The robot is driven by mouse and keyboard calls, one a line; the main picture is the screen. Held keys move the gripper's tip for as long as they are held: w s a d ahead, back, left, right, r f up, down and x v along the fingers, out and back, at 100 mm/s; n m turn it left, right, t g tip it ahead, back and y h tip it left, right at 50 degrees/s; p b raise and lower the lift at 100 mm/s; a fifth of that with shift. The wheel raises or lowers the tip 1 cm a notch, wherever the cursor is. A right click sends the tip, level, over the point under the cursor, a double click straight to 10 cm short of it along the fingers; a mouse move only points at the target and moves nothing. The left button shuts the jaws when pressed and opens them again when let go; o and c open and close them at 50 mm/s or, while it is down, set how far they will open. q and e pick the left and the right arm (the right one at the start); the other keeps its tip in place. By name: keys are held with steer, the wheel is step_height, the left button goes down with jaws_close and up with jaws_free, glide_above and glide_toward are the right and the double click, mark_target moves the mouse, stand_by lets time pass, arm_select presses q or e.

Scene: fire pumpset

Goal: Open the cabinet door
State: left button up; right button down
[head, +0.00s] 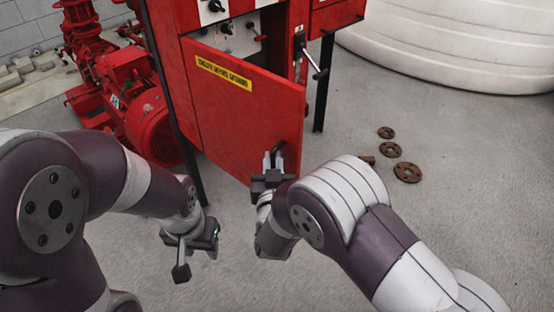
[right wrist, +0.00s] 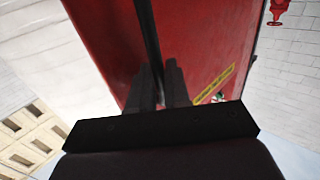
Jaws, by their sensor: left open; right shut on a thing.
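The red cabinet door (head: 240,105) with a yellow label strip hangs partly open in the head view, swung out from the red cabinet (head: 178,50). Knobs show inside above the door's top edge. My right gripper (head: 273,163) is at the door's lower right edge, shut on the dark door handle (head: 279,148). In the right wrist view its two fingers (right wrist: 161,90) close around a dark bar in front of the red door (right wrist: 105,40). My left gripper (head: 190,255) is open and empty, low over the floor left of the door.
A red pump and motor (head: 140,110) stand left of the cabinet. A lever handle (head: 312,55) sticks out on the cabinet's right. Rusty flanges (head: 407,172) lie on the floor at right. A large white tank (head: 455,40) stands behind. Grey floor right of the door is mostly clear.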

steer(key=shift+a+r, duration=0.1)
steer(key=shift+a, duration=0.05)
steer(key=c, duration=1.3)
jaws_free()
steer(key=shift+w+a, duration=0.1)
steer(key=shift+w, duration=0.05)
steer(key=shift+s, duration=0.35)
steer(key=s+d+p, duration=0.1)
steer(key=s, duration=1.1)
steer(key=shift+d, duration=0.15)
